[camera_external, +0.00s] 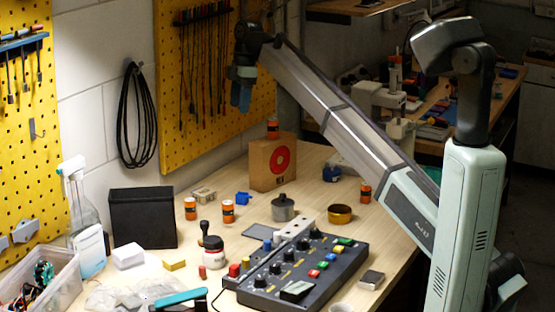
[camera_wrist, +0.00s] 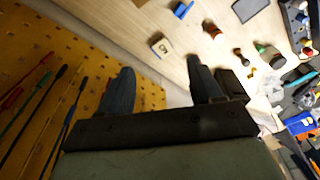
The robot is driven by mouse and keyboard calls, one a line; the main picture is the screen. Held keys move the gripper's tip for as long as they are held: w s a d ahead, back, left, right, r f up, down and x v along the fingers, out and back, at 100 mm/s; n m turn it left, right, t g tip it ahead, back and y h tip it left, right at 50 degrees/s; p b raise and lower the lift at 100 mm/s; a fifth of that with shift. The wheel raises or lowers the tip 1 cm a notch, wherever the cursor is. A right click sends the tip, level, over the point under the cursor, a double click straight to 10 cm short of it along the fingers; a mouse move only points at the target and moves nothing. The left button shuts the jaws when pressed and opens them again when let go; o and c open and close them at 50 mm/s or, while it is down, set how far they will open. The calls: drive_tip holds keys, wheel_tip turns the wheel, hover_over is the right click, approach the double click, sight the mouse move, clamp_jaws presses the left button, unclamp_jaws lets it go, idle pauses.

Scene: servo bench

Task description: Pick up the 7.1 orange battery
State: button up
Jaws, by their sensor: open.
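Several orange batteries with dark bands stand on the bench in the external view. Two stand near the middle, a left one (camera_external: 190,208) and a right one (camera_external: 228,211). One stands farther right (camera_external: 365,192), and one sits on top of the cardboard box (camera_external: 272,130). Their labels are too small to read, so I cannot tell which is 7.1. My gripper (camera_external: 240,100) is open and empty, high in front of the yellow pegboard, well above the bench. In the wrist view my gripper (camera_wrist: 158,85) shows two spread fingers; an orange battery (camera_wrist: 212,32) lies beyond them.
The cardboard box (camera_external: 262,170) with a red ring stands at the back. A black box (camera_external: 143,218), grey pot (camera_external: 283,208), brass ring (camera_external: 340,214) and control panel (camera_external: 300,275) crowd the bench. The pegboard (camera_external: 205,90) with hanging tools is close to my gripper.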

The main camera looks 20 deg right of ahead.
drive_tip(key=s+a+f+n, duration=0.2)
drive_tip(key=s+a+f, duration=0.3)
drive_tip(key=s+a, duration=0.65)
drive_tip(key=m+t, duration=0.1)
drive_tip(key=m, duration=0.9)
hover_over(190, 200)
drive_tip(key=s, duration=0.1)
wheel_tip(190, 200, down, 6)
drive_tip(key=r, duration=0.1)
wheel_tip(190, 200, down, 8)
drive_tip(key=shift+w+d+f, duration=0.1)
drive_tip(key=shift+w+f, duration=0.05)
drive_tip(key=shift+f, duration=0.1)
drive_tip(key=shift+w+f, duration=0.2)
drive_tip(key=shift+f, duration=1.25)
drive_tip(key=shift+w+f, duration=0.15)
drive_tip(key=shift+f, duration=1.25)
drive_tip(key=shift+c, duration=0.4)
clamp_jaws()
